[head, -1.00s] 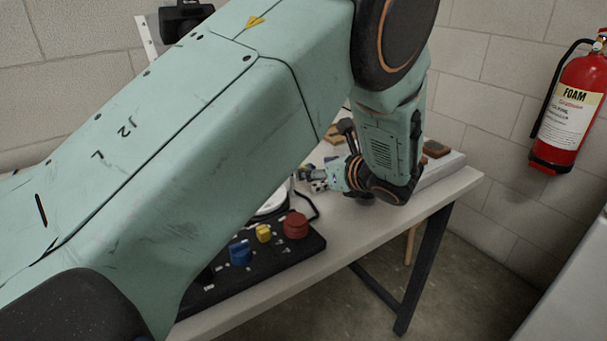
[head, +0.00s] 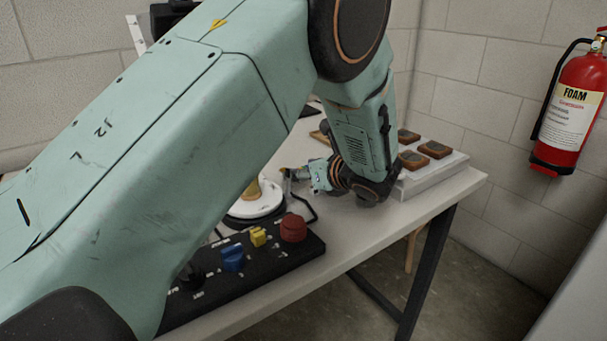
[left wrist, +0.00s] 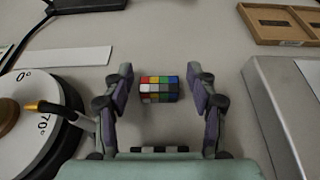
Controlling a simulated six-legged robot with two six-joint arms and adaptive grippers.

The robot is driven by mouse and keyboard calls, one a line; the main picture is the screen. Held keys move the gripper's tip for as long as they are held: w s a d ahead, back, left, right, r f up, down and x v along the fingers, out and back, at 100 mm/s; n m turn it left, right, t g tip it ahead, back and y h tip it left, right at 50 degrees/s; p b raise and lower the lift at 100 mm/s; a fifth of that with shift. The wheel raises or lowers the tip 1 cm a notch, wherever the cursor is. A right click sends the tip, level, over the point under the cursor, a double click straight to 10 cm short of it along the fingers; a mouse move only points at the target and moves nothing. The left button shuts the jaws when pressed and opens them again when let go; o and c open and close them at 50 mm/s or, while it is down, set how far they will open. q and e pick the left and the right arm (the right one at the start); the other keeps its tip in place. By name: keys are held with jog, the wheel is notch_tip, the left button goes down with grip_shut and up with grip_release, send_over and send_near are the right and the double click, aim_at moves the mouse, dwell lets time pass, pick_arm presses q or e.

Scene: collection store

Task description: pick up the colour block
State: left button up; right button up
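The colour block (left wrist: 159,88) is a small cube with multicoloured squares. In the left wrist view it lies on the pale table top, between and just ahead of the fingertips of my left gripper (left wrist: 160,83). The fingers are open, with a gap on each side of the block. In the head view my left gripper (head: 297,174) is low over the table beside the white dial, and my own arm covers much of the table. I cannot make out the block there. My right gripper is in neither view.
A white dial (left wrist: 14,148) with a pointer stands close on the left. A pale raised box (left wrist: 270,110) is close on the right, and a wooden tray (left wrist: 275,38) lies beyond it. A black panel with coloured knobs (head: 270,258) is at the table's front.

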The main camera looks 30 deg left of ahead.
pick_arm(q)
jog(key=c, duration=0.8)
notch_tip(320, 180, up, 10)
jog(key=p, duration=0.4)
